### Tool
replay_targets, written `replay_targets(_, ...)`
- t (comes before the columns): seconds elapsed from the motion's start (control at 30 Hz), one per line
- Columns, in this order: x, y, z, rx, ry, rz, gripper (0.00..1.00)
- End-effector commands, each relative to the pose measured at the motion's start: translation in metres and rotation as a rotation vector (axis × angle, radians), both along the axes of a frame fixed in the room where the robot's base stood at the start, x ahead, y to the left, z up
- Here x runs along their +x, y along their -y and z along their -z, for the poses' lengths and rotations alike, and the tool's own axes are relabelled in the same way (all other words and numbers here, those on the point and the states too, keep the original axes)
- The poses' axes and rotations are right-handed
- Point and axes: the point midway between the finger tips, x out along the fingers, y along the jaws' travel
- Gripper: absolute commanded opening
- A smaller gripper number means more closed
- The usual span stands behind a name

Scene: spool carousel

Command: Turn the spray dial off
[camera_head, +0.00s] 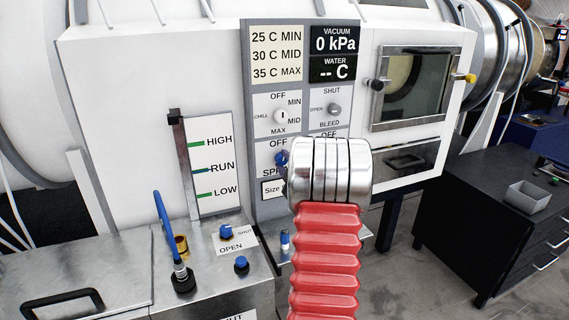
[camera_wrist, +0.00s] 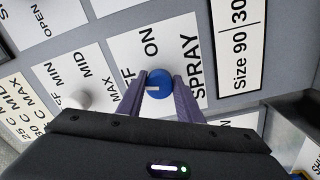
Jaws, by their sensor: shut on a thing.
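The spray dial (camera_wrist: 160,84) is a round blue knob on a white label plate, with ON and SPRAY printed beside it. The OFF label is partly covered by a finger. A white mark on the knob points left in the wrist view, toward the OFF side. My gripper (camera_wrist: 161,79) is shut on the dial, one purple finger on each side. In the head view, my own arm hides most of the dial and its plate; only a small blue and purple part (camera_head: 282,159) shows at its left edge.
A chill dial (camera_head: 281,116) and a shut/open/bleed dial (camera_head: 333,108) sit above on the grey panel. The readouts show 0 kPa vacuum and -- C water. A blue lever (camera_head: 162,226) and blue knobs (camera_head: 226,231) stand at left. A black cabinet (camera_head: 490,205) stands at right.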

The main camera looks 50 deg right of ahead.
Motion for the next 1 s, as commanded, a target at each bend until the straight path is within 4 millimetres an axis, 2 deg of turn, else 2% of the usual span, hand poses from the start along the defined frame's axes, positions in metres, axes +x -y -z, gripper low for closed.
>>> replay_targets(0.4,-0.0003,-0.0009,0.0029,-0.204,-0.127,-0.002,0.1)
replay_targets(0.93,-0.0002,-0.0014,0.0041,-0.232,-0.147,-0.003,0.1)
replay_targets(0.97,-0.0001,-0.0016,0.0042,-0.232,-0.147,-0.003,0.33)
replay_targets(1.0,-0.0001,-0.0015,0.0042,-0.232,-0.147,-0.003,0.36)
